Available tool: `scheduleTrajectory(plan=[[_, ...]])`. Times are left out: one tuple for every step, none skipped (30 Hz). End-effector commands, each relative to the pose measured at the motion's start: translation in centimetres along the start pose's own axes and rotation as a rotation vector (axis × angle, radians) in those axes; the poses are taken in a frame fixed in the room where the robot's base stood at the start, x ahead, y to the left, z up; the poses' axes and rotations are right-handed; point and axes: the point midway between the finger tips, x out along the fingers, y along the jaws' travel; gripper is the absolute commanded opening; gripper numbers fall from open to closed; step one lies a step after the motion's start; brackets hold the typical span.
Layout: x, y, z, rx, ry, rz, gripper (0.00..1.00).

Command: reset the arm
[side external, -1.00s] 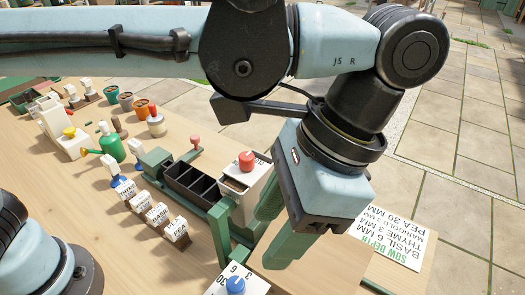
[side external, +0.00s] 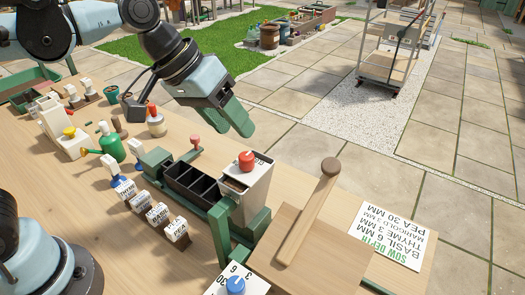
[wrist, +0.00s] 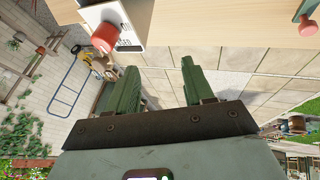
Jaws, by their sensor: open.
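My gripper (side external: 238,118) is open and empty, with green fingers. In the side external view it is raised over the far edge of the bench, beyond the black compartment tray and apart from everything on the bench. In the wrist view my gripper (wrist: 156,85) shows its two fingers spread, with paving between and beyond them and nothing held.
The wooden bench (side external: 110,225) carries a black compartment tray (side external: 192,182), a white bin with a red knob (side external: 246,160), a green watering can (side external: 112,147), label blocks and pots. A wooden lever (side external: 308,212) stands by a printed sowing card (side external: 389,236).

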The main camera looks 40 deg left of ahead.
Motion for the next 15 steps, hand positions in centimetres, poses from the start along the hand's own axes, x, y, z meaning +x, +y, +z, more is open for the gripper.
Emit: scheduleTrajectory(plan=[[-0.2, -2.8, 0.6, -0.009, 0.050, -0.042, 0.52], [-0.2, -4.2, 1.0, -0.008, 0.078, -0.068, 0.52], [-0.3, -6.1, 1.6, -0.002, 0.108, -0.104, 0.52], [-0.3, -7.4, 2.0, 0.003, 0.129, -0.131, 0.52], [-0.3, -8.6, 2.5, 0.010, 0.146, -0.159, 0.52], [-0.3, -10.1, 3.2, 0.020, 0.166, -0.194, 0.52], [-0.3, -11.1, 3.7, 0.027, 0.178, -0.218, 0.52], [-0.2, -12.0, 4.2, 0.034, 0.187, -0.242, 0.52], [-0.2, -13.0, 4.7, 0.043, 0.198, -0.268, 0.52], [-0.2, -13.6, 5.1, 0.049, 0.205, -0.286, 0.52], [-0.2, -14.1, 5.4, 0.055, 0.209, -0.300, 0.52], [-0.1, -14.7, 5.7, 0.060, 0.214, -0.316, 0.52], [-0.1, -15.0, 5.9, 0.064, 0.216, -0.325, 0.52], [-0.1, -15.2, 6.0, 0.066, 0.218, -0.331, 0.52], [-0.1, -15.4, 6.2, 0.069, 0.220, -0.337, 0.52]])
